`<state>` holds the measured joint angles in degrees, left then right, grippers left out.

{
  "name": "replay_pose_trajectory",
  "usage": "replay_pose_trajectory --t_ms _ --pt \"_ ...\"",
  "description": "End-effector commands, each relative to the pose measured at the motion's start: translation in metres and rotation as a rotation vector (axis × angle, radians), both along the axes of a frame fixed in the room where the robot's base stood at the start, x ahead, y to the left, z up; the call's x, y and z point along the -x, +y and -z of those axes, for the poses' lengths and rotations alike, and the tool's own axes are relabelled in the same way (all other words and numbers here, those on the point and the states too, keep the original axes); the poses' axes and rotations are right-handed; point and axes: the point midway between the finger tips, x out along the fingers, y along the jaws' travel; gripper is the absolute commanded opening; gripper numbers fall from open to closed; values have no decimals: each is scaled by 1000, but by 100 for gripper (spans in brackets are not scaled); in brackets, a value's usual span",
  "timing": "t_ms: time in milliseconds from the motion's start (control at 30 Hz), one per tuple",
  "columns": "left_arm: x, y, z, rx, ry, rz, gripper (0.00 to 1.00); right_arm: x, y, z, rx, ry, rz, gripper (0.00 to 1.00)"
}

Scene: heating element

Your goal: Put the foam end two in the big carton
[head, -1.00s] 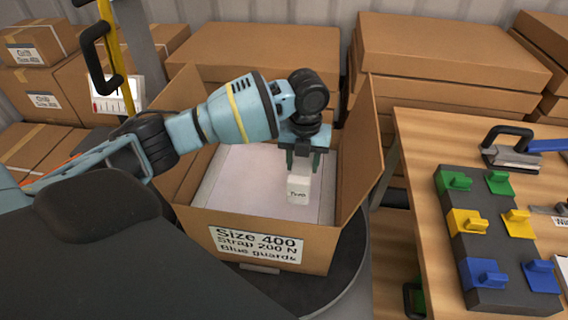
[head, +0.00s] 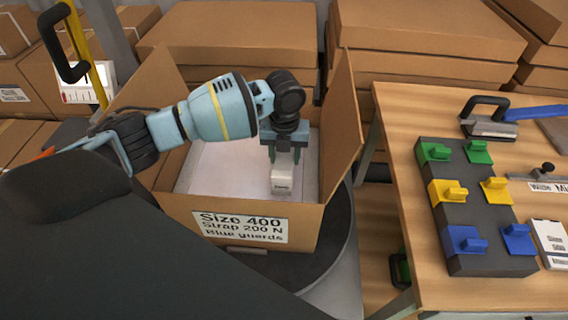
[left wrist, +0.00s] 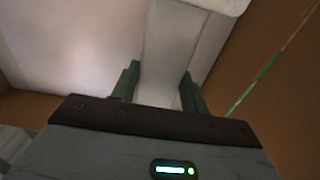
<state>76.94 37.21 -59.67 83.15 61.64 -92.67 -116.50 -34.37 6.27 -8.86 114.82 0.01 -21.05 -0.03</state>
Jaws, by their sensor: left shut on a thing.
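The big carton (head: 183,208) stands open on a round dark platform, with a label reading "Size 400, Strap 200 N, Blue guards". A pale flat surface (head: 215,170) fills much of its inside. In the left wrist view, the foam end (left wrist: 166,60) sits between the two green fingers. My right gripper is not seen.
The carton's right flap (head: 343,125) stands up close to my left gripper. A wooden table (head: 400,120) at the right holds a dark block (head: 470,215) with green, yellow and blue clips, and a strapping tool (head: 488,120). Stacked cartons (head: 425,45) line the back.

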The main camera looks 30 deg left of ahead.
Motion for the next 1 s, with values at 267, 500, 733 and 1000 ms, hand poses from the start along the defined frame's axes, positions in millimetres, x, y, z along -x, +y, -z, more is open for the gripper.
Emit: replay_pose_trajectory --t_ms 267,500,733,1000 --pt "1 0 38 0 4 1 22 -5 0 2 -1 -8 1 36" --pt "1 0 39 -1 2 1 22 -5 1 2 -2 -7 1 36" --pt "1 0 43 -1 2 1 47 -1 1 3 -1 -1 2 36" --pt "1 0 42 -1 2 1 66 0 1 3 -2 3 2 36"
